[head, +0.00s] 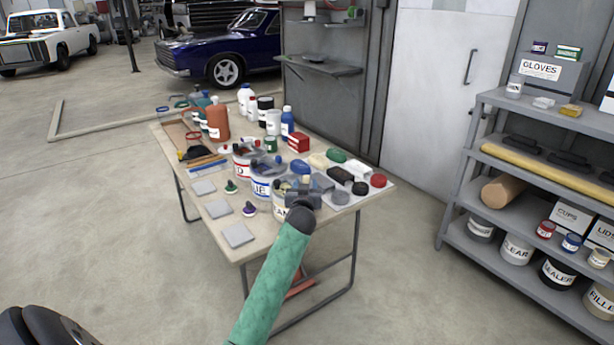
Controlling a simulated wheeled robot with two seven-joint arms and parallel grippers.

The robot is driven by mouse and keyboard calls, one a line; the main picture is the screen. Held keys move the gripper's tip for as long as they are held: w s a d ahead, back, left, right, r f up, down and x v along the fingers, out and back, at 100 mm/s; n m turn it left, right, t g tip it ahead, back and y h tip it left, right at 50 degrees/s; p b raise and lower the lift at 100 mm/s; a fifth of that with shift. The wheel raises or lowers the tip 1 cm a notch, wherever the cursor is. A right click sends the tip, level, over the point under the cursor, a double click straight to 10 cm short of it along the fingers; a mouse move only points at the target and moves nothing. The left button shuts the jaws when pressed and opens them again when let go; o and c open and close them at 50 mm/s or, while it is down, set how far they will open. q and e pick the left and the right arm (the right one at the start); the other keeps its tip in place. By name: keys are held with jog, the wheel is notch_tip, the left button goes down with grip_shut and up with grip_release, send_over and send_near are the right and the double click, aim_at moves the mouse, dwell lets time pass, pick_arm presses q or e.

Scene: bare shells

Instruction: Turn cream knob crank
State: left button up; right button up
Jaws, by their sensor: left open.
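Three labelled cans with dark crank-like fittings on top stand in a row on the workbench (238,242). They are a red-labelled can (241,173), a blue-labelled can (261,190) and a nearest can (280,211) whose label partly reads "AN". My left gripper (296,190), dark at the end of a green arm, is open over the top of the nearest can. It hides much of that can's lid. A small cream patch shows beside the gripper, but I cannot make out the cream knob clearly. I cannot tell whether the fingers touch the crank.
Small green (230,187) and purple (249,209) knobbed pieces and grey squares lie left of the cans. Bottles, a red box (298,142) and coloured lumps crowd the back and right of the bench. A loaded grey shelf (483,152) stands right.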

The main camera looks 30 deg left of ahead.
aim_at(306, 176)
pick_arm(q)
jog(key=x, duration=0.4)
jog(key=shift+w+a+p, duration=0.2)
jog(key=shift+w+p, duration=0.1)
jog(key=shift+p, duration=0.1)
jog(key=shift+w+a, duration=0.1)
jog(key=shift+w, duration=0.1)
jog(key=shift+r, duration=0.2)
jog(key=shift+w+f, duration=0.1)
pick_arm(e)
jog(key=shift+s+d+r, duration=0.3)
jog(key=shift+d+r, duration=0.1)
jog(key=shift+r, duration=0.1)
jog(key=shift+s+d+r, duration=0.25)
jog(key=shift+d+r, duration=0.15)
jog(key=shift+r, duration=0.1)
pick_arm(q)
grip_shut()
pick_arm(e)
jog(key=shift+w, duration=0.1)
